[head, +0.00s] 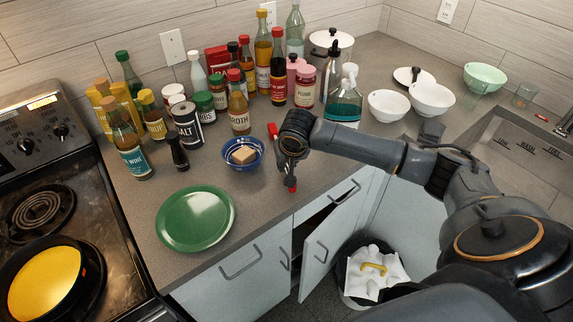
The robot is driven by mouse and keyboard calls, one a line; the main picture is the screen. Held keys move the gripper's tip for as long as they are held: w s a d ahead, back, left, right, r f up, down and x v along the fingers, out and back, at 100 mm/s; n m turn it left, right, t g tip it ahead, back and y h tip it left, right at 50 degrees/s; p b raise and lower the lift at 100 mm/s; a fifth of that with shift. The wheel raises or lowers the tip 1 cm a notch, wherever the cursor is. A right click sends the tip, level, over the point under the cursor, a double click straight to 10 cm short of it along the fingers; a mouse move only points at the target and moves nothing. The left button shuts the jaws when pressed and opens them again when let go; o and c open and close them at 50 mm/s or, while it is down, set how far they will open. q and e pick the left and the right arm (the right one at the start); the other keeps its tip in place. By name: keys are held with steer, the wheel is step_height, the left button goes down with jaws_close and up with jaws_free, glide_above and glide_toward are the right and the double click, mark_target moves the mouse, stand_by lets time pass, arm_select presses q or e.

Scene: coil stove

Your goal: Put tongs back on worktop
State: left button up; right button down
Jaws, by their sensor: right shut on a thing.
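My right gripper (290,180) reaches in from the right and points down at the front edge of the worktop (265,205), right of the green plate. It is shut on the tongs, which are mostly hidden by the gripper and wrist. A red end of the tongs (272,130) shows up and left of the wrist, and a small red part shows just below the fingertips. I cannot tell whether the tongs touch the worktop. My left gripper is not in view.
A green plate (195,218) and a blue bowl (243,153) with a tan block stand left of the gripper. Several bottles and jars crowd the back. A stove with a pan (75,285) is at left. A cupboard door (325,240) hangs open below, beside a bin (372,272).

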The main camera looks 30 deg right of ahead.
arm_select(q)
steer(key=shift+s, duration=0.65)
arm_select(e)
steer(key=shift+f, duration=0.25)
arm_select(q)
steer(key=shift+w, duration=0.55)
arm_select(e)
steer(key=shift+f, duration=0.1)
steer(key=shift+f, duration=0.15)
steer(key=shift+c, duration=0.6)
jaws_free()
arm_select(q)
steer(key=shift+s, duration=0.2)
